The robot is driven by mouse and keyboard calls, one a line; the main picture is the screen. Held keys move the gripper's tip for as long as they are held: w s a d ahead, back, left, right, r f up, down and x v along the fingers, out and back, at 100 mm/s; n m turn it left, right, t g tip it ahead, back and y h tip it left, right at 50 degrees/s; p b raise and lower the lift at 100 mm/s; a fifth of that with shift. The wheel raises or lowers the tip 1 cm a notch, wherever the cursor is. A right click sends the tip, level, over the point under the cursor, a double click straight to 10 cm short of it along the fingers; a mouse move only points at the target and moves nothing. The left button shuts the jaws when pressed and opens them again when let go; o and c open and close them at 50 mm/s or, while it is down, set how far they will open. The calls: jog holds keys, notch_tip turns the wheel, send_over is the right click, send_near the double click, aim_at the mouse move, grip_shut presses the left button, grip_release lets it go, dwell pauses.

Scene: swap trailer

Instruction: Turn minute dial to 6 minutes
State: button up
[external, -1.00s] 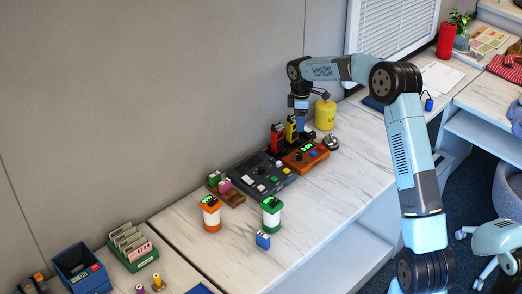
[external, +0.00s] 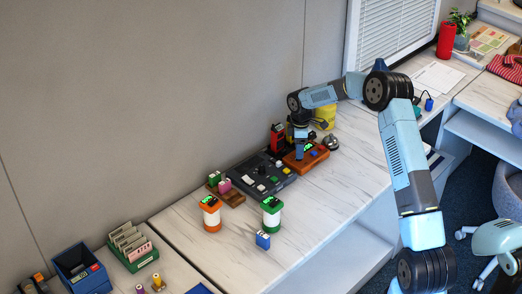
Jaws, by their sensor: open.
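A brown wooden box (external: 318,158) with a small green display, a dark dial and a blue button sits on the white counter. It looks like the dial unit, but which control is the minute dial is too small to tell. My gripper (external: 299,155) points down over the left part of the box, open, and hides part of its top. Whether the fingers touch a dial cannot be told. The display digits cannot be read.
A dark console (external: 262,176) with several buttons lies just left of the box. A red device (external: 277,138) stands behind it. A silver bell (external: 331,143) and a yellow canister (external: 326,113) are close on the right.

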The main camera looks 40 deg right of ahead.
jog(key=shift+f, duration=1)
jog(key=shift+c, duration=0.4)
grip_shut()
jog(key=m, duration=0.3)
jog(key=shift+m, duration=0.4)
jog(key=m, duration=0.3)
jog(key=shift+r+m, duration=0.1)
jog(key=shift+m, duration=0.2)
jog(key=m, duration=0.6)
jog(key=shift+m, duration=0.3)
